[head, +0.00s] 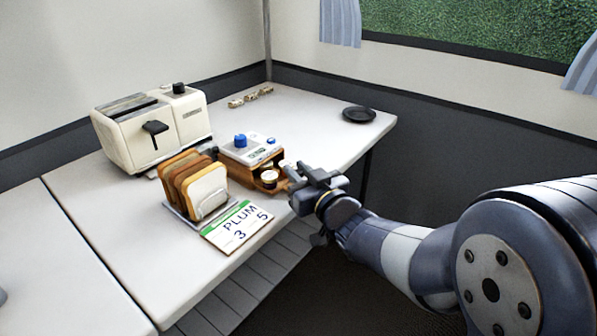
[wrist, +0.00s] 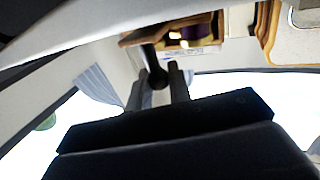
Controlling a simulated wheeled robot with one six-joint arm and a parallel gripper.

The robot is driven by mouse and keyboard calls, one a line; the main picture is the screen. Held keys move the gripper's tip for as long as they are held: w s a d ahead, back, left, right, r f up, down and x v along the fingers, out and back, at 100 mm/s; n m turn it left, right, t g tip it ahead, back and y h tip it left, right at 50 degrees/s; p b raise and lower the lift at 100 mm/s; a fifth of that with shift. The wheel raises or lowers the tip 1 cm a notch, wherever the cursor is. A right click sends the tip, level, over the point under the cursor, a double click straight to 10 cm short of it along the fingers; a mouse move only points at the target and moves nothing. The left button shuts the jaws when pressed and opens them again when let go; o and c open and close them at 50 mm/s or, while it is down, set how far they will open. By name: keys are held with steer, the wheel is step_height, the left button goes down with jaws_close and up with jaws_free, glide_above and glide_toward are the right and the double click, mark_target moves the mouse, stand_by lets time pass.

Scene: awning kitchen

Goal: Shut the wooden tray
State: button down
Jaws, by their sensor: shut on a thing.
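The wooden tray (head: 262,188) sticks out, open, from the front of a small grey-topped wooden unit (head: 240,153) with blue knobs. A round cream-and-gold thing (head: 269,176) sits in the tray. My gripper (head: 292,179) is at the tray's front, on its right side. In the wrist view, the fingers of my gripper (wrist: 158,75) are shut on a dark knob-like handle (wrist: 149,58) at the front of the tray (wrist: 133,40). The exact finger contact is dark and partly hidden.
A toast rack with bread slices (head: 206,190) stands close left of the tray. A card reading PLUM 3 5 (head: 238,228) lies in front. A cream toaster (head: 150,130) stands behind left. A black dish (head: 359,114) lies on the otherwise clear right of the white table.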

steer(key=shift+a, duration=0.1)
steer(key=shift+w+a+b, duration=0.5)
steer(key=shift+w+a, duration=0.35)
steer(key=shift+a, duration=0.2)
steer(key=c, duration=1.3)
jaws_free()
steer(key=shift+c, duration=0.2)
steer(key=shift+d, duration=0.1)
steer(key=p+v, duration=0.2)
steer(key=v, duration=0.8)
steer(key=shift+s+d, duration=0.15)
steer(key=shift+s, duration=0.2)
steer(key=shift+c, duration=0.3)
